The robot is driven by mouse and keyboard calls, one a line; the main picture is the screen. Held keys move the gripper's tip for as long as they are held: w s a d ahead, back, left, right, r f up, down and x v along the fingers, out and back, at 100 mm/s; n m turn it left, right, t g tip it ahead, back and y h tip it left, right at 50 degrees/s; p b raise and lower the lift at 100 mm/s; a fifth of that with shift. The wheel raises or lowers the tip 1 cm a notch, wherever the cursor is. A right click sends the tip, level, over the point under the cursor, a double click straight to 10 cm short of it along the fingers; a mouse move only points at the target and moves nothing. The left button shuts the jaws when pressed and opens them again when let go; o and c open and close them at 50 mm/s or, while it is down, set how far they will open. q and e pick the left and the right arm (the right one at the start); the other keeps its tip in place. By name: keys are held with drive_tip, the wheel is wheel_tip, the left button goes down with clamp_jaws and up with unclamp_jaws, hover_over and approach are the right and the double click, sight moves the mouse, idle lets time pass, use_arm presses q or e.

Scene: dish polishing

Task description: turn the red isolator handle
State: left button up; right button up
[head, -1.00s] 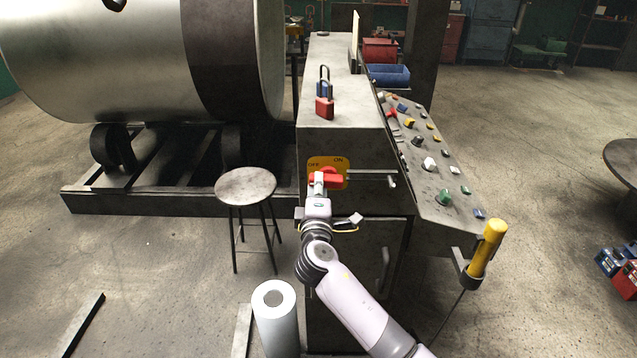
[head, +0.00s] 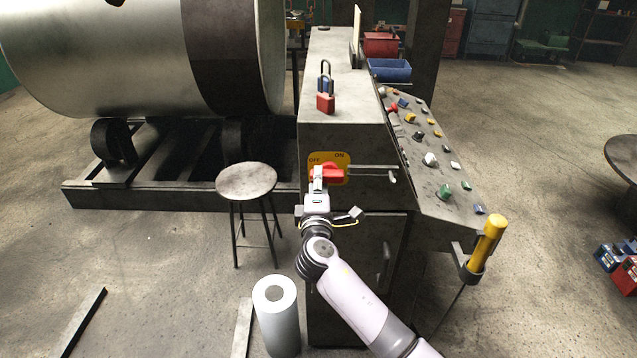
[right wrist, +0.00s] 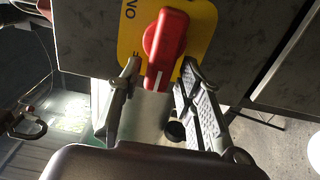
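The red isolator handle (head: 330,173) is on a yellow plate (head: 343,159) marked OFF and ON, on the front of the grey cabinet. It lies roughly level across the plate in the head view. In the right wrist view the red handle (right wrist: 166,45) has its white-marked end between the fingertips. My right gripper (head: 318,180) is in front of the plate at the handle's left part. The right wrist view shows my right gripper (right wrist: 158,80) open, one finger on each side of the handle, with a gap at the right finger. My left gripper is out of view.
Red and blue padlocks (head: 325,103) stand on the cabinet top. A sloped control panel (head: 455,205) with several buttons is at right, with a yellow-handled tool (head: 488,246) at its end. A stool (head: 247,181) and a white roll (head: 275,318) stand left of my arm.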

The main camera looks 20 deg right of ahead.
drive_tip(key=shift+o, duration=0.4)
drive_tip(key=v, duration=1.2)
drive_tip(key=s+d+f+m+g+y, duration=0.1)
drive_tip(key=s+f+g, duration=0.2)
drive_tip(key=f, duration=1)
drive_tip(key=s+d+f+m+g+y, duration=0.1)
drive_tip(key=s+f+g+y, duration=0.2)
drive_tip(key=f, duration=0.9)
drive_tip(key=s+f+g, duration=0.2)
drive_tip(key=s+f, duration=0.2)
drive_tip(key=f, duration=0.9)
drive_tip(key=s+d+f+m+g, duration=0.2)
drive_tip(key=s+f+m+g, duration=0.1)
drive_tip(key=s+f, duration=0.6)
drive_tip(key=s+d+f+m+g, duration=0.2)
drive_tip(key=s+f, duration=0.5)
drive_tip(key=s, duration=0.3)
drive_tip(key=s+d+f+m+g, duration=0.1)
drive_tip(key=s+d+f+m, duration=0.1)
drive_tip(key=s, duration=0.7)
drive_tip(key=s+d+f+m+g+y, duration=0.1)
drive_tip(key=s+f, duration=0.4)
drive_tip(key=s, duration=0.5)
drive_tip(key=m+g, duration=0.1)
drive_tip(key=m, duration=0.1)
drive_tip(key=shift+s+d+m+b, duration=0.3)
drive_tip(key=shift+s+d+b, duration=0.05)
